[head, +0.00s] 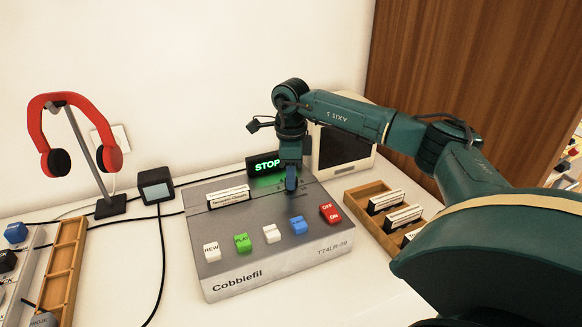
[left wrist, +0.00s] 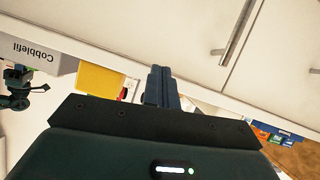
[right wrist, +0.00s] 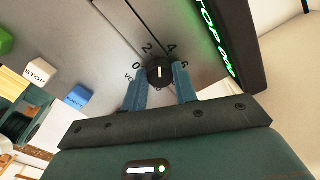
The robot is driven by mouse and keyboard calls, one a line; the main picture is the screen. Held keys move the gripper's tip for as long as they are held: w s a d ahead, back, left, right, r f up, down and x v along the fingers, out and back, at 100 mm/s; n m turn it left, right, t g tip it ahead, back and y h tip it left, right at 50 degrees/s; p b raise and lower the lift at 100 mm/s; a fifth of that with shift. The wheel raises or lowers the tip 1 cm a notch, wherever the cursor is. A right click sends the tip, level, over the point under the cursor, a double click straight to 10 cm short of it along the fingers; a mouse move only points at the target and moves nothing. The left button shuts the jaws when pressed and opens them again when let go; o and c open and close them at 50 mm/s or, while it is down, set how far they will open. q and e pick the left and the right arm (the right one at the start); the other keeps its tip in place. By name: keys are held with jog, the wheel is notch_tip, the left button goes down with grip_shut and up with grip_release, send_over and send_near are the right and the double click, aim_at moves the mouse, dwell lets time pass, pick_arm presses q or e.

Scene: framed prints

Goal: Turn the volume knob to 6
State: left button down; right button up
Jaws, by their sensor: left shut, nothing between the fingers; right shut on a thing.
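The volume knob (right wrist: 160,72) is a small round black dial with a short white mark, set in the top of the grey Cobblefil deck (head: 325,255). Numbers 0, 2 and 4 show around it in the right wrist view; others are partly hidden by the fingers. The white mark runs upright in that picture, roughly between 2 and 4 at its upper end. My right gripper (head: 291,184) points down over the deck and is shut on the knob, one blue finger on each side. My left gripper (left wrist: 162,86) is shut and empty, by the desk's front edge.
A lit green STOP display (head: 265,164) stands just behind the knob. Coloured buttons (head: 271,233) line the deck's front. Wooden trays (head: 372,223) stand to the right, and red headphones (head: 62,103) on a stand to the left. White drawers (left wrist: 190,40) show near my left gripper.

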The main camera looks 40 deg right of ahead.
jog(key=m+p, duration=0.1)
jog(key=m, duration=0.1)
jog(key=shift+r+m, duration=0.15)
jog(key=shift+m, duration=0.25)
jog(key=m+p, duration=0.2)
jog(key=shift+m, duration=0.4)
jog(key=m+p, duration=0.2)
jog(key=m, duration=0.2)
jog(key=m+p, duration=0.1)
jog(key=m, duration=0.2)
jog(key=shift+w, duration=0.1)
pick_arm(q)
jog(key=shift+d+r+m+g+p, duration=0.1)
jog(key=shift+r+m+g+p, duration=0.5)
jog(key=shift+r, duration=0.95)
pick_arm(e)
jog(key=shift+d+m, duration=0.1)
jog(key=shift+m, duration=1.5)
pick_arm(q)
jog(key=shift+w, duration=0.1)
pick_arm(e)
jog(key=shift+m, duration=0.3)
jog(key=o, duration=1)
jog(key=shift+c, duration=0.2)
